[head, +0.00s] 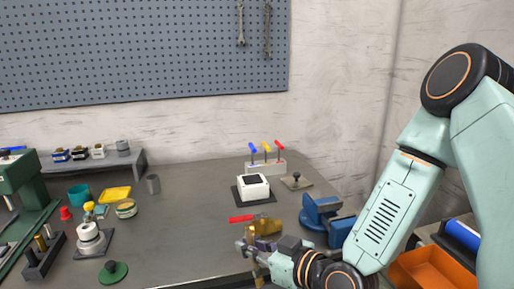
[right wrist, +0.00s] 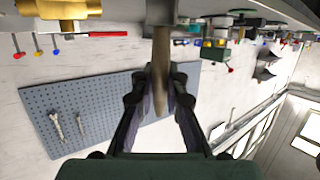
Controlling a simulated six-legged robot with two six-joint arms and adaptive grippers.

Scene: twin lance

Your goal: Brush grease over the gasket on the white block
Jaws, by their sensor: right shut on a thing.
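The white block (head: 253,190) stands on a dark square mat (head: 238,196) near the middle of the bench in the head view. The gasket (head: 252,179) shows as a dark square on its top. My right gripper (head: 256,247) is low at the bench's front edge, nearer to me than the block and apart from it. In the right wrist view its fingers are shut on a tan wooden handle (right wrist: 160,75), which looks like the brush. The bristle end cannot be made out. My left gripper is out of view.
A brass valve (head: 264,227) with a red lever (head: 240,219) lies between my right gripper and the block. A blue vise (head: 318,214) stands to the right. An open round tin (head: 126,209) sits at the left among small parts. The bench's middle is clear.

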